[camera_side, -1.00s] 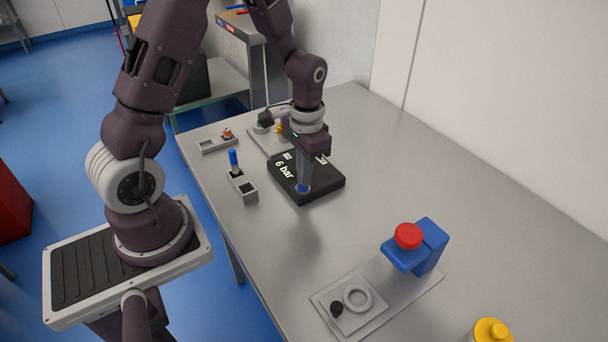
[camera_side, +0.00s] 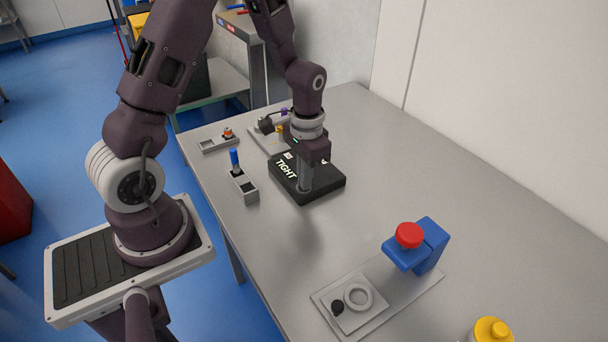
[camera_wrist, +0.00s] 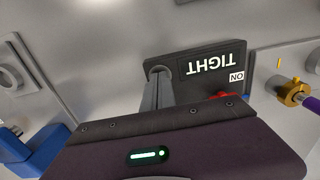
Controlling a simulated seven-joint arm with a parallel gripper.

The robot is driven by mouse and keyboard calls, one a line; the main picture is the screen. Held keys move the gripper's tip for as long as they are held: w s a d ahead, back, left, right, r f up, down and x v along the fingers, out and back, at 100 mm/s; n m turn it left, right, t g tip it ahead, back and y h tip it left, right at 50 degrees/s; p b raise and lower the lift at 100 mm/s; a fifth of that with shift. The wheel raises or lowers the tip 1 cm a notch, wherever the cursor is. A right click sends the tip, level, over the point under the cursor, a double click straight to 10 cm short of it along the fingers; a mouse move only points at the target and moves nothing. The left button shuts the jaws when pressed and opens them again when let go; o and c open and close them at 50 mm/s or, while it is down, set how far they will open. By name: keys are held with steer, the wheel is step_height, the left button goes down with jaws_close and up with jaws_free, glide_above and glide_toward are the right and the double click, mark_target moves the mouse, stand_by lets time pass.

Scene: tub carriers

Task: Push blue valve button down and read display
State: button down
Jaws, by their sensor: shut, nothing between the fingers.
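A black box (camera_side: 328,186) lies on the grey bench, and its display (camera_side: 286,169) reads "TIGHT" in white letters. In the wrist view the display (camera_wrist: 215,65) shows the same word upside down, with a small "ON" label (camera_wrist: 237,77) beside it. My gripper (camera_side: 304,188) is shut and points down, its fingertips at the near part of the box top. They also show in the wrist view (camera_wrist: 158,85), at a round grey ring on the box. The blue button is hidden under the fingertips.
A small grey holder (camera_side: 246,188) with a blue-topped peg stands left of the box. A red button on a blue bracket (camera_side: 430,243) stands front right, behind a plate with a ring. A yellow-capped container (camera_side: 492,330) is at the front edge. Bench right of the box is clear.

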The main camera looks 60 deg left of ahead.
step_height(320, 180, up, 8)
stand_by(0.5)
steer(key=shift+d, duration=0.1)
steer(key=s+d+r+t, duration=0.3)
steer(key=s+d+r, duration=0.1)
steer(key=s+r, duration=0.3)
steer(key=s+d+r+t, duration=0.2)
steer(key=s+d+r, duration=0.2)
steer(key=s+r, duration=0.4)
steer(key=shift+s+d+r+t, duration=0.25)
steer(key=shift+s+d+t, duration=0.15)
steer(key=shift+s, duration=0.7)
steer(key=shift+a, duration=0.1)
stand_by(0.7)
